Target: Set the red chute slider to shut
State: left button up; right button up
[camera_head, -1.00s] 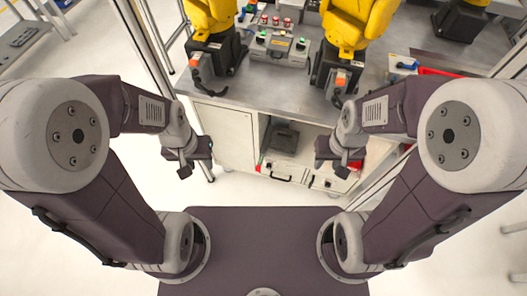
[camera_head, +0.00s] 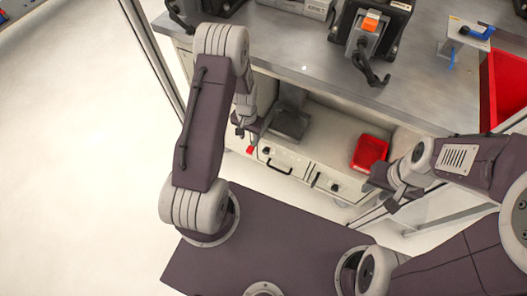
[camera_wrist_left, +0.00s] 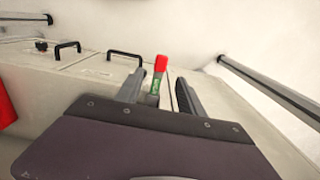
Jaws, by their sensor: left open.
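The red chute slider (camera_head: 250,150) shows as a small red tip at the left front of the cabinet under the bench. In the left wrist view its red-topped handle (camera_wrist_left: 161,63) stands up with a green part below, between my two fingers as seen there. I cannot tell whether it lies within their reach or beyond the tips. My left gripper (camera_head: 244,131) is open and close to the slider; its fingers (camera_wrist_left: 160,88) are apart with nothing gripped. My right gripper (camera_head: 384,190) is right of the cabinet, away from the slider; its jaws are unclear.
The cabinet front has black handles (camera_head: 278,168) and a dark knob. Its open shelf holds a grey box (camera_head: 290,123) and a red tray (camera_head: 369,152). The metal bench top (camera_head: 290,50) overhangs above. A red bin (camera_head: 508,85) is at the right. Floor at left is clear.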

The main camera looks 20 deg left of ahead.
aim_at(250, 149)
pick_arm(q)
notch_tip(250, 149, down, 9)
jog(key=b, duration=0.3)
jog(key=shift+a+r+b, duration=0.1)
jog(key=shift+r+b, duration=0.05)
jog(key=shift+b, duration=0.15)
jog(key=shift+s, duration=0.1)
grip_shut()
dwell(1.0)
